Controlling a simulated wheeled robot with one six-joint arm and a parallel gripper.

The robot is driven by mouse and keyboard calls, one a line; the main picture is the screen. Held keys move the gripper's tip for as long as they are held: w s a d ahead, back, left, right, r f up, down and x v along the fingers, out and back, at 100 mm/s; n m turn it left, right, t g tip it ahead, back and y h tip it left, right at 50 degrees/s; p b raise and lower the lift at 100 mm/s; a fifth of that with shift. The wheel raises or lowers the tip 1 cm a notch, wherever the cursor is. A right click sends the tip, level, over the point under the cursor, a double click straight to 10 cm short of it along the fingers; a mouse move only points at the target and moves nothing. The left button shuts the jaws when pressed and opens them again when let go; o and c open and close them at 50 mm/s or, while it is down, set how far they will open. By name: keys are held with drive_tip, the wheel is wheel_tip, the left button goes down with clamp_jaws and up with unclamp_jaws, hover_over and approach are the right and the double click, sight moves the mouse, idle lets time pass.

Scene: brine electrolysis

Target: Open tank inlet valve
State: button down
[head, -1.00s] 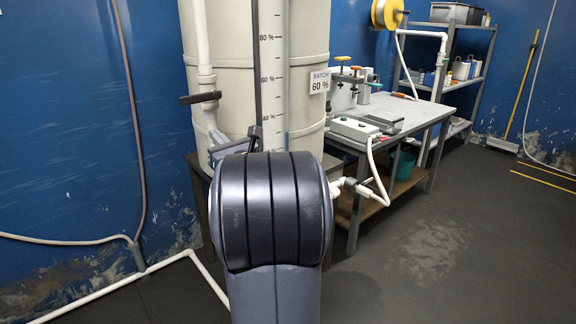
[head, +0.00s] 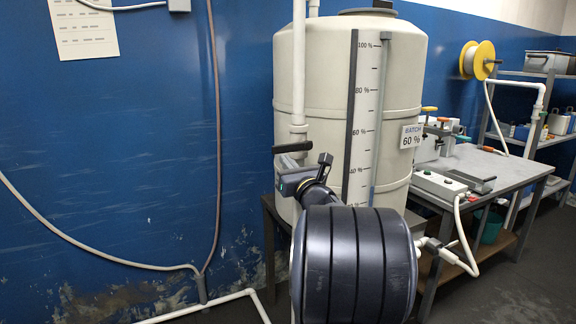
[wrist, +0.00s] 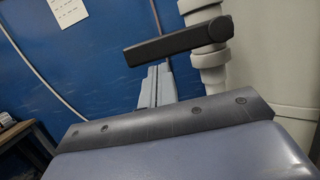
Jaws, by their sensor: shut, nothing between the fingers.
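The valve lever (head: 292,147) is a dark bar on the white vertical pipe (head: 299,75) in front of the tank (head: 400,85). It points left, roughly level, across the pipe. In the wrist view the lever (wrist: 180,42) crosses the upper middle, in front of the pipe's collar (wrist: 208,60). My gripper (head: 284,187) is just below the lever in the head view, partly hidden by my own arm. In the wrist view my gripper (wrist: 158,84) shows its grey fingers together and empty, just below the lever. I cannot tell whether they touch it.
The tank carries a percent scale and a "BATCH 60 %" label (head: 411,136). It stands on a dark stand (head: 268,208). A workbench (head: 500,165) with clamps and a control box (head: 440,184) is to the right. A hose (head: 216,120) hangs on the blue wall at left.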

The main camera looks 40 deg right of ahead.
drive_tip(key=shift+a+r+m, duration=0.15)
drive_tip(key=shift+r+m, duration=0.25)
drive_tip(key=shift+m, duration=0.3)
drive_tip(key=r+m, duration=0.1)
drive_tip(key=r+m+h, duration=0.1)
drive_tip(key=m, duration=0.1)
drive_tip(key=m+b, duration=0.1)
drive_tip(key=shift+w+a+r+m+g+h, duration=0.1)
drive_tip(key=shift+a+r+m+g+h, duration=0.2)
drive_tip(key=shift+r+g+h, duration=0.1)
wheel_tip(320, 180, up, 7)
drive_tip(key=m+g+h+p, duration=0.2)
drive_tip(key=m+g+p, duration=0.1)
drive_tip(key=m+p, duration=1)
hover_over(282, 146)
drive_tip(key=s+d, duration=0.3)
drive_tip(key=shift+d+p, duration=0.45)
drive_tip(key=shift+p, duration=0.05)
drive_tip(key=shift+d, duration=0.15)
drive_tip(key=shift+f, duration=0.15)
